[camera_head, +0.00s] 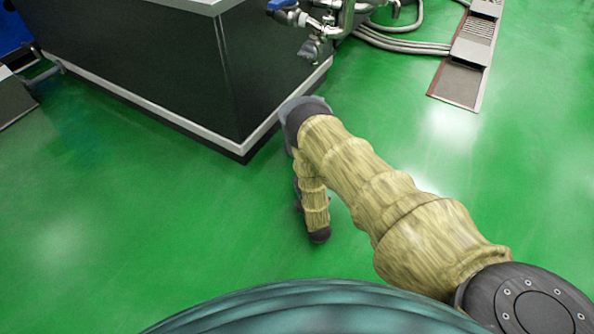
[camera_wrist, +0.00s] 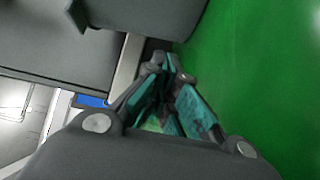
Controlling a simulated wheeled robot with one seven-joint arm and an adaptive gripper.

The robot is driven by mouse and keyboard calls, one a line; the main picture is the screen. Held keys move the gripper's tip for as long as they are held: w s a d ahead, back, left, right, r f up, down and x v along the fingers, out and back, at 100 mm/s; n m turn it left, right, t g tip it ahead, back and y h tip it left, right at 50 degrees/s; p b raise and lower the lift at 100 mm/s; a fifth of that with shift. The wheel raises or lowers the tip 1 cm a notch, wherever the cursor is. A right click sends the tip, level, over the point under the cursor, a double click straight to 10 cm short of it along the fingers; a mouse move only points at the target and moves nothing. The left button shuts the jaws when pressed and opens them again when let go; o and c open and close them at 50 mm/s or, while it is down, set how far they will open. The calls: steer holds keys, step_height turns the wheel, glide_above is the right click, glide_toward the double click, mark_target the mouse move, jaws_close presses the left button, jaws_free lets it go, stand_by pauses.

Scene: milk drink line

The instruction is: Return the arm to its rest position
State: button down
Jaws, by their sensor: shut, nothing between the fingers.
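My gripper (camera_wrist: 172,66) shows in the wrist view with its teal-padded fingers drawn together at the tips. It is shut with nothing held. In the head view my arm, in a tan wrinkled sleeve, reaches from the lower right towards the middle and bends back down at a dark joint. The fingers cannot be made out in that view.
A dark cabinet (camera_head: 150,65) with a pale base edge stands at the upper left, close to the arm's bend. Metal pipework with a blue-handled valve (camera_head: 281,5) is beside it. A floor drain (camera_head: 458,82) lies upper right. Green floor (camera_head: 130,220) is clear at left.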

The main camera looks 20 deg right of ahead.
steer(key=shift+s, duration=0.9)
steer(key=shift+a, duration=0.1)
